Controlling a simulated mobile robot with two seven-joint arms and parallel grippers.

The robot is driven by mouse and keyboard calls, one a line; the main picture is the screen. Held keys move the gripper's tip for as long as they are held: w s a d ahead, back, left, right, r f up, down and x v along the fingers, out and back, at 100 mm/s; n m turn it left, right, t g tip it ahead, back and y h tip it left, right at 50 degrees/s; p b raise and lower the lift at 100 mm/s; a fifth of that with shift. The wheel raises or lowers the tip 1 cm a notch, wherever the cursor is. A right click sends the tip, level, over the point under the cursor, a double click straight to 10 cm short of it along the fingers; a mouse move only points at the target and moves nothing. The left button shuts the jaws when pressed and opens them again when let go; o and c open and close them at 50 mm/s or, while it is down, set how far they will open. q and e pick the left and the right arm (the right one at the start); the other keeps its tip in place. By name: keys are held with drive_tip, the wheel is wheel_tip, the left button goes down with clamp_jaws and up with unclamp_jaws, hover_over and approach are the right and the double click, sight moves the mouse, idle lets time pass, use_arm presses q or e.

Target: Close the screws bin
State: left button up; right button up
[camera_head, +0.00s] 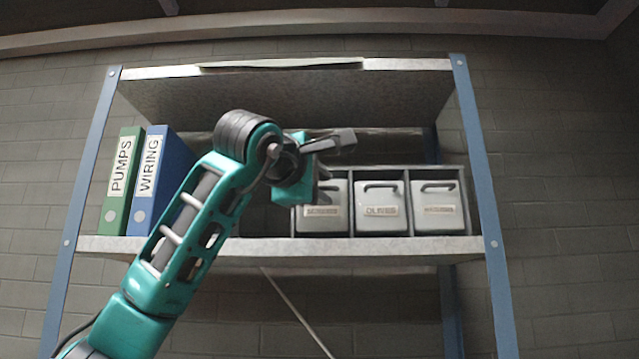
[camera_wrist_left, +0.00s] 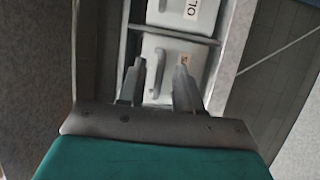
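Three white bins with dark handles sit side by side in a grey rack (camera_head: 351,208) on the shelf. Their labels are too blurred to read surely in the head view, so I cannot tell by label which is the screws bin. The leftmost bin (camera_head: 321,222) is partly hidden by my left gripper (camera_head: 341,142), which is above and in front of it. In the left wrist view this bin (camera_wrist_left: 158,72) shows beyond the gripper (camera_wrist_left: 160,68), whose two fingers are apart with nothing between them. I cannot tell how far the bin sticks out. My right gripper is out of view.
The middle bin (camera_head: 381,222) and right bin (camera_head: 438,221) stand beside it. A green PUMPS binder (camera_head: 121,180) and a blue WIRING binder (camera_head: 158,185) stand at the left. The shelf board (camera_head: 400,246) and blue uprights (camera_head: 479,170) frame the space.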

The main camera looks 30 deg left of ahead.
use_arm(q)
clamp_jaws()
idle(0.3)
idle(1.2)
